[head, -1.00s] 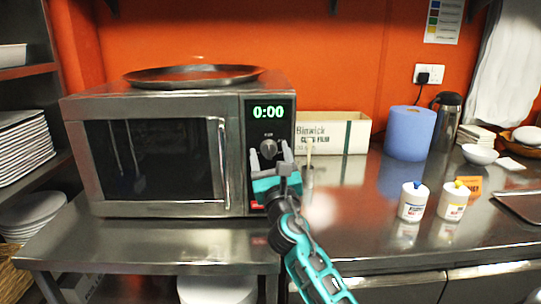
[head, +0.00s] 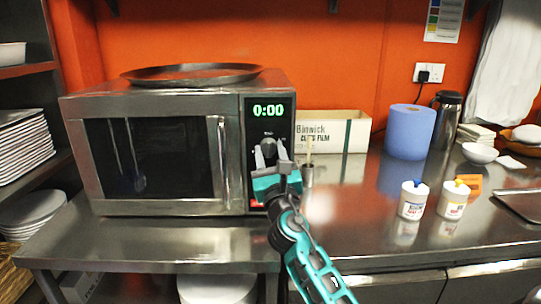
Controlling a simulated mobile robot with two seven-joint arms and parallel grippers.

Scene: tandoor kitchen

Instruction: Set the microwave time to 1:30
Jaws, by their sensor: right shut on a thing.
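The steel microwave (head: 150,160) stands on the counter at left with its door shut. Its green display (head: 268,110) reads 0:00. Below the display is a round grey knob (head: 268,143) on the dark control panel, now partly hidden by my gripper. My right gripper (head: 270,151), with its teal and black arm coming from below, is at the panel. Its two grey fingers are shut on the knob, one on each side. My left gripper is not in view.
A large round pan (head: 192,74) lies on top of the microwave. A cling film box (head: 340,132), a metal cup with sticks (head: 307,176), a blue paper roll (head: 408,132) and two white tubs stand to the right. The counter front is clear.

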